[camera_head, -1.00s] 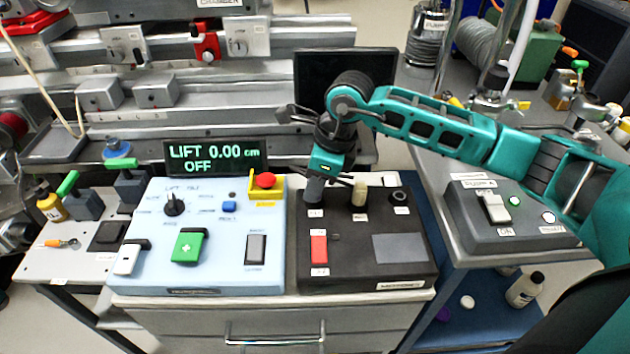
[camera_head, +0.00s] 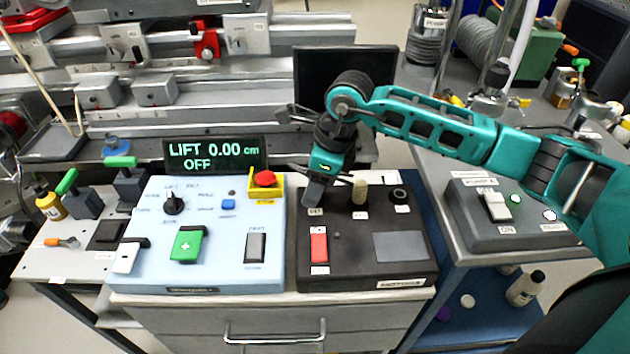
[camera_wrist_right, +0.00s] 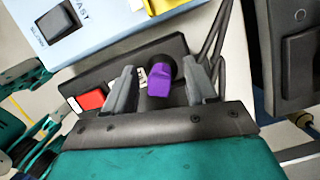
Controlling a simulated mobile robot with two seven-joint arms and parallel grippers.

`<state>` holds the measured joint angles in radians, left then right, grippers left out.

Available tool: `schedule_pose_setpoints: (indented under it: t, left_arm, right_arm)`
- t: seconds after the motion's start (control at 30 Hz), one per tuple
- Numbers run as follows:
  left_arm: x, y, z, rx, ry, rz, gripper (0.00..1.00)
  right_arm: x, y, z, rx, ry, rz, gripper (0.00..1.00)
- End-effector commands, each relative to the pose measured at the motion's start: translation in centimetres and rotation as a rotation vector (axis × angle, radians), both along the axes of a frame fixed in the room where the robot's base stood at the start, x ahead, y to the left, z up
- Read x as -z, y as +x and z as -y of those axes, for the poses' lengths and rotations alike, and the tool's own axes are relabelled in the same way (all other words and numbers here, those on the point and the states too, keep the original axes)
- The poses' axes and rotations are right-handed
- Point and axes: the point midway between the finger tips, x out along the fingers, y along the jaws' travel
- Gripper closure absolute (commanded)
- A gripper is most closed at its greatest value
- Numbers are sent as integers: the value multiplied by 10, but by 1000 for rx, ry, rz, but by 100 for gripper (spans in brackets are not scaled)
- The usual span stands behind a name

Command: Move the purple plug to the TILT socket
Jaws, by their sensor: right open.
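The purple plug (camera_wrist_right: 160,82) shows in the right wrist view, between the two fingers of my right gripper (camera_wrist_right: 161,84). The fingers are open, with a gap on each side of the plug. In the head view my right gripper (camera_head: 314,192) points down over the back left of the black motors box (camera_head: 345,255) and hides the plug. A beige plug (camera_head: 360,190) stands to its right, and a black round socket (camera_head: 399,194) with nothing in it is at the far right. The socket labels are too small to read.
The pale blue control panel (camera_head: 215,265) stands close on the left, with a red stop button (camera_head: 264,178) and a green switch (camera_head: 187,244). A red switch (camera_head: 319,244) is on the motors box. A dark monitor (camera_head: 343,78) stands behind. A grey switch box (camera_head: 510,217) is at right.

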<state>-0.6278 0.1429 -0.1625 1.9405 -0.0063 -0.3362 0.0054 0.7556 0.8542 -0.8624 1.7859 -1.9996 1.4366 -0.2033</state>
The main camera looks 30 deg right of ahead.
Motion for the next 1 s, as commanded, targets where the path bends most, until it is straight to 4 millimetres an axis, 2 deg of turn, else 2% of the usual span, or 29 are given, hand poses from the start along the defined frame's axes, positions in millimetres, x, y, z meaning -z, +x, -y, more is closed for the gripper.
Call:
schedule_pose_setpoints:
  t: [0.13,0.27,0.6,0.7,0.83,1.0]
  left_arm:
    - [0,0,0,0,0,0,100]
    - [-1,1,0,0,0,1,100]
    - [-5,3,0,1,0,6,100]
    - [-5,3,0,1,0,6,100]
    - [-6,3,0,1,0,6,100]
    - [-6,3,0,1,0,6,100]
  right_arm:
    - [-3,0,1,0,-1,1,44]
    - [-18,-2,4,0,-1,3,44]
    - [-89,-14,20,1,-1,4,44]
    - [-105,-17,23,1,-1,3,44]
    - [-119,-20,26,1,0,2,44]
    - [-124,-21,27,-1,0,0,44]
